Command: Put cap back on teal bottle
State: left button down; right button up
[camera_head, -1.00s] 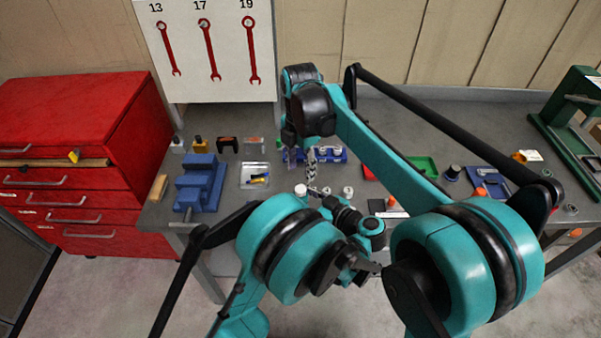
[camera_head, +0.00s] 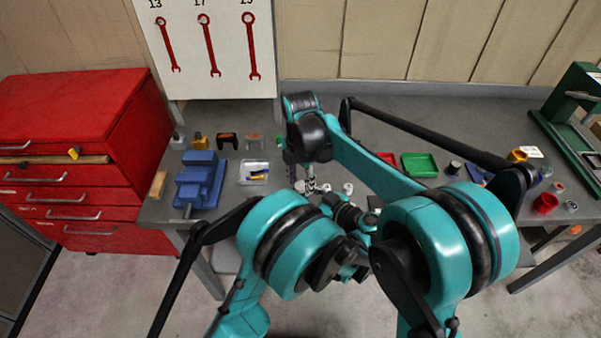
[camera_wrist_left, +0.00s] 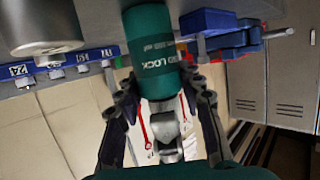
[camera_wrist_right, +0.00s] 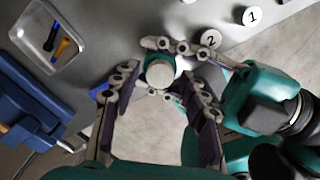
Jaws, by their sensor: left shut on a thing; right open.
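The teal bottle (camera_wrist_left: 152,55), with white lettering, is held between the fingers of my left gripper (camera_wrist_left: 165,108). The right wrist view shows a pale round top (camera_wrist_right: 160,73) with the left gripper's fingers around it; whether this is a cap seated on the bottle is unclear. My right gripper (camera_wrist_right: 158,100) is open, pointing down, its fingers spread on both sides of that round top, apart from it. In the head view my right gripper (camera_head: 302,178) is above the left one (camera_head: 325,198), and the arms hide the bottle.
White discs marked 1 (camera_wrist_right: 252,16) and 2 (camera_wrist_right: 211,38) stand on the bench. A clear tray (camera_wrist_right: 46,35) holds small tools. A blue vise (camera_head: 200,182) is at the left; a green tray (camera_head: 420,165) and red cup (camera_head: 545,203) are to the right.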

jog(key=shift+f, duration=0.2)
grip_shut()
jog(key=m, duration=0.3)
dwell(0.3)
jog(key=shift+o, duration=0.4)
grip_release()
